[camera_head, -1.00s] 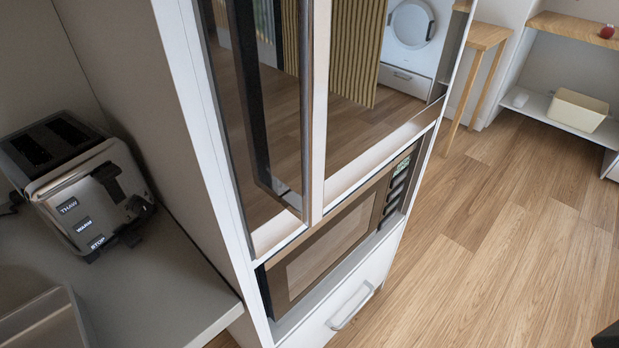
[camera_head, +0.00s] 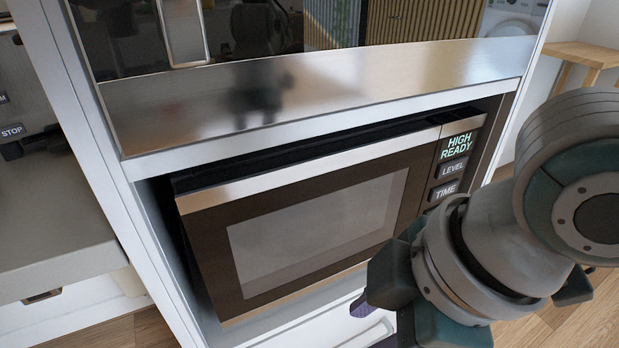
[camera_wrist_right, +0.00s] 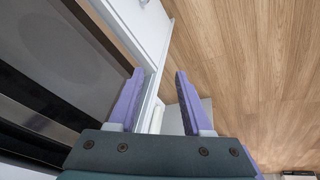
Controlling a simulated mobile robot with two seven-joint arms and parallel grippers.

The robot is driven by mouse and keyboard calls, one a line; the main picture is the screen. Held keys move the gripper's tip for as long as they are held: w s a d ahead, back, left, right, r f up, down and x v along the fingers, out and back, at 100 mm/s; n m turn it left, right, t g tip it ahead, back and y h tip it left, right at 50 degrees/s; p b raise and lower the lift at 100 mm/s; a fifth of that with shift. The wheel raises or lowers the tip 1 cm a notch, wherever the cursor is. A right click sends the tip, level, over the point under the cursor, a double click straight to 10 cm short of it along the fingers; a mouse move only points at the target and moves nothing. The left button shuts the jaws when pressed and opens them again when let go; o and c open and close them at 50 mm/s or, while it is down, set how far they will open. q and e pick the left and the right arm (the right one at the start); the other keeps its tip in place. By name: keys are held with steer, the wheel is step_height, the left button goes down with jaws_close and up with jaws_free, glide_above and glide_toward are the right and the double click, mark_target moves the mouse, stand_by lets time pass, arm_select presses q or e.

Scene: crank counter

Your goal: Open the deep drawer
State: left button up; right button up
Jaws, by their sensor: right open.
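The deep drawer is probably the white drawer below the microwave; in the head view only part of its front and pale handle (camera_head: 362,338) shows at the bottom edge, partly hidden by my right arm. The drawer looks shut. My right gripper (camera_wrist_right: 156,95) is open, with its two purple fingers apart beside the white cabinet front (camera_wrist_right: 137,28). In the head view one purple fingertip (camera_head: 361,306) shows just above the handle. I cannot tell whether the handle lies between the fingers. My left gripper is not in view.
The microwave (camera_head: 320,225) sits in the cabinet bay above the drawer, close to my right arm. A grey counter (camera_head: 50,235) with a toaster stands at the left. Wooden floor (camera_wrist_right: 245,70) lies clear in front of the cabinet.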

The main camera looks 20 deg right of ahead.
steer(key=w+d+f+n+b, duration=0.2)
steer(key=w+d+f+b, duration=0.2)
steer(key=f+b, duration=0.9)
steer(key=w+d+f+n+h+b, duration=0.1)
steer(key=w+d+f+n+b, duration=0.1)
steer(key=f+b, duration=1)
steer(key=w+d+f+n+g+h+b, duration=0.1)
steer(key=w+d+f+n+b, duration=0.2)
steer(key=f+b, duration=1)
steer(key=shift+w+d+f+b, duration=0.2)
steer(key=shift+w+d+f, duration=0.35)
steer(key=shift+w+d, duration=0.15)
steer(key=shift+w+d+f+b, duration=0.15)
steer(key=shift+w+d+f, duration=0.4)
steer(key=shift+d, duration=0.25)
steer(key=shift+r, duration=0.1)
jaws_close()
